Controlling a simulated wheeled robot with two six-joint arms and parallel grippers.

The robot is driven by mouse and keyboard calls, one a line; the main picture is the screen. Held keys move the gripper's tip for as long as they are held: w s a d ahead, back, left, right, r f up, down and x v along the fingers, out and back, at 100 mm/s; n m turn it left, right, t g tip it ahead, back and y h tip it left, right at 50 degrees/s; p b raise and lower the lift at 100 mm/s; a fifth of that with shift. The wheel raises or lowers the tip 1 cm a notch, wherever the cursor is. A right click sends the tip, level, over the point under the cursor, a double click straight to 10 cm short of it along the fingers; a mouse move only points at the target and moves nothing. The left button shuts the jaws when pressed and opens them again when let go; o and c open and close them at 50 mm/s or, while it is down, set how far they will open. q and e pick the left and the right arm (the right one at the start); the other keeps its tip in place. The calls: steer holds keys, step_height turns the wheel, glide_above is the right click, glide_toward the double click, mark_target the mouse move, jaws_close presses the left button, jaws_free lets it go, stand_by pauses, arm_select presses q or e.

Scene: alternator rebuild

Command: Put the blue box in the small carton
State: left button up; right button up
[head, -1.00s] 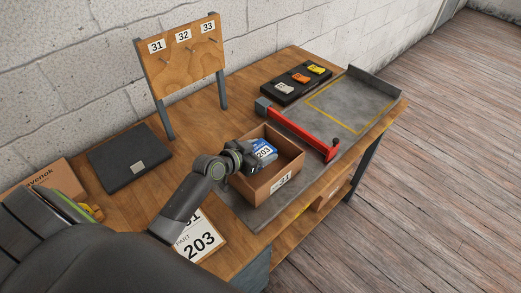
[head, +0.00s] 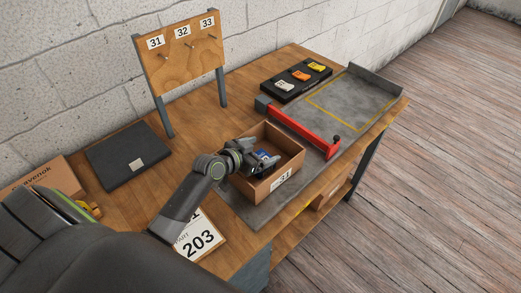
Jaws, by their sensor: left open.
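The small carton (head: 288,182) is an open brown box with a 31 label on its front, standing on the grey mat on the bench. The blue box (head: 262,154) shows as a small blue patch inside the carton's opening, mostly covered by my gripper. My left gripper (head: 268,162) reaches over the carton's left side, with its fingers down in the opening around or beside the blue box. It is open. I cannot tell whether the fingers still touch the box. My right gripper is out of view.
A red bar (head: 308,133) lies across the mat right behind the carton. A black tray (head: 296,82) with several tagged pieces stands further back. A 203 card (head: 200,240) lies at the front left. A pegboard (head: 183,55) and a dark flat case (head: 128,156) stand left.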

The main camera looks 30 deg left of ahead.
arm_select(q)
steer(key=shift+r+p, duration=0.9)
steer(key=shift+s+a+f+b, duration=0.15)
steer(key=shift+s+a+b, duration=0.1)
steer(key=shift+s+b, duration=0.3)
steer(key=b+v, duration=0.1)
steer(key=v, duration=0.9)
steer(key=shift+s+a+r, duration=0.1)
steer(key=shift+s+r, duration=0.15)
steer(key=shift+s, duration=0.1)
